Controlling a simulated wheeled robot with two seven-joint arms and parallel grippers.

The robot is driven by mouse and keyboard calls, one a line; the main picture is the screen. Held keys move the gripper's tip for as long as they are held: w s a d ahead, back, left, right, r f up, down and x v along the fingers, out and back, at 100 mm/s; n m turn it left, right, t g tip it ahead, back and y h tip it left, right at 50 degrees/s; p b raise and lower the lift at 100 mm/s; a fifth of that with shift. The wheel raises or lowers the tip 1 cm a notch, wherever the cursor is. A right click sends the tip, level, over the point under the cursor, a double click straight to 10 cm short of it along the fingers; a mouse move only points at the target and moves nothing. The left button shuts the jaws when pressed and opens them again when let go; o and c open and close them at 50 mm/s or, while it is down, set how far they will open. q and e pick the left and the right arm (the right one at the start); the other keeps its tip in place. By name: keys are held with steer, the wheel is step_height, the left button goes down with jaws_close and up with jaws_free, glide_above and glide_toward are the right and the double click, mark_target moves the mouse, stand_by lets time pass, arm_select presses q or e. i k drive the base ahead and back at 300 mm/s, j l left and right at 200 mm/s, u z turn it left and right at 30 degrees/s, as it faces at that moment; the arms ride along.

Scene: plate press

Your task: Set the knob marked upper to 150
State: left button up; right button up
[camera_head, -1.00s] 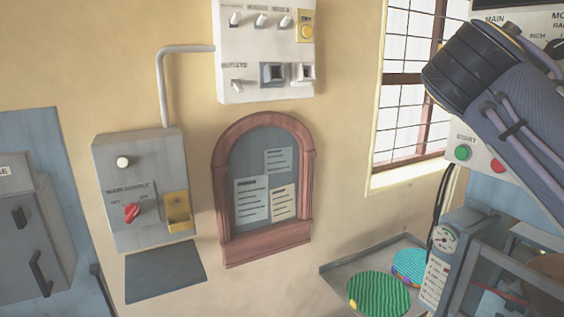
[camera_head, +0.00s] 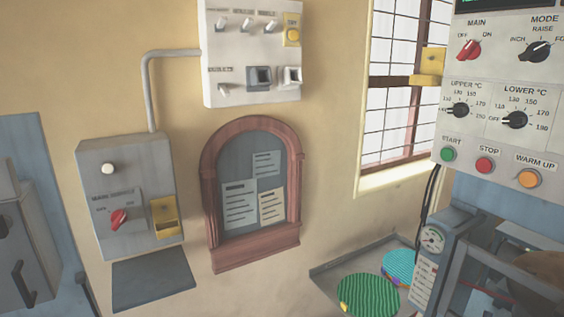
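The black knob under the label "UPPER °C" (camera_head: 460,110) is at the right of the view, on the white control panel (camera_head: 484,140). Its dial has small numbers around it, including 130, 150 and 170. Its pointer seems to face left, but it is too small to read surely. The similar "LOWER °C" knob (camera_head: 515,120) is to its right. Neither of my grippers is in view, and nothing covers the upper knob.
The panel also has a red MAIN switch (camera_head: 469,49), a MODE knob (camera_head: 539,50), and START (camera_head: 447,154), STOP (camera_head: 485,165) and WARM UP (camera_head: 528,178) buttons. A yellow bracket (camera_head: 430,68) projects at its left edge.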

mark_target(460, 110)
steer(key=z, duration=1.4)
steer(key=u, duration=1.4)
steer(key=k+l+z, duration=0.1)
steer(key=z, duration=0.25)
steer(key=l+z, duration=0.45)
steer(key=z, duration=0.3)
steer(key=k+l, duration=0.05)
